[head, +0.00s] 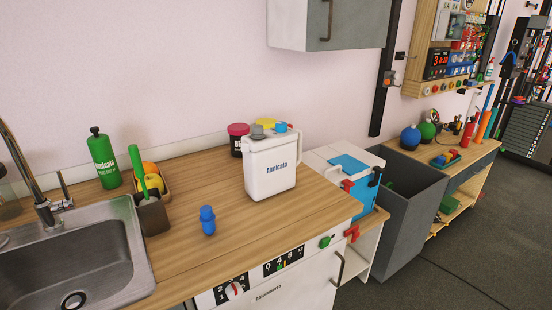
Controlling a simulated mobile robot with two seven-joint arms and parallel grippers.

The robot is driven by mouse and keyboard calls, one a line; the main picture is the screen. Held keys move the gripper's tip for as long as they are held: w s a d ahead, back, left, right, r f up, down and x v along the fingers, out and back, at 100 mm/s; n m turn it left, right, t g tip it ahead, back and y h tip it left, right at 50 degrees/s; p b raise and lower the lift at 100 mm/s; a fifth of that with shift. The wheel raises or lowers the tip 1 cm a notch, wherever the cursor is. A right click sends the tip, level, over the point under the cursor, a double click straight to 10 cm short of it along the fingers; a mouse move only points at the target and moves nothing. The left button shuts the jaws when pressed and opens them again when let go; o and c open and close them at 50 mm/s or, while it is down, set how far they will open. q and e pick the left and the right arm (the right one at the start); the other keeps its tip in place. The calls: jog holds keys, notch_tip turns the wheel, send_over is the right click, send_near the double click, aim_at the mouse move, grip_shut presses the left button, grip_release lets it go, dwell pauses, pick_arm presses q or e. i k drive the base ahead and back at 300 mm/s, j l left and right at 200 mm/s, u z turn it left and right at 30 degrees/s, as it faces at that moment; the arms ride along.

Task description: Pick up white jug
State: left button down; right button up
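The white jug (270,168) stands upright on the wooden counter (215,250), right of the middle of the counter. It is a boxy white container with dark lettering on its front, and a grey cap and a blue part show at its top. Its handle seems to be at its right upper side. Neither of my grippers shows in the head view.
The sink (75,255), green bottle (103,158) and brush holder (152,214) are left. A grey bin (405,215) stands right.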

aim_at(270, 163)
jog(key=i+l+u, duration=0.2)
jog(key=l, duration=0.15)
jog(key=i+l+u, duration=0.25)
jog(key=l, duration=0.15)
jog(key=i+l+u, duration=0.2)
jog(key=l, duration=0.2)
jog(key=l+u, duration=0.2)
jog(key=l, duration=0.25)
jog(key=i+l+u, duration=0.1)
jog(key=l+u, duration=0.15)
jog(key=l, duration=0.2)
jog(key=k+l, duration=0.15)
jog(key=k, duration=0.3)
jog(key=i+j, duration=0.15)
jog(key=i, duration=0.3)
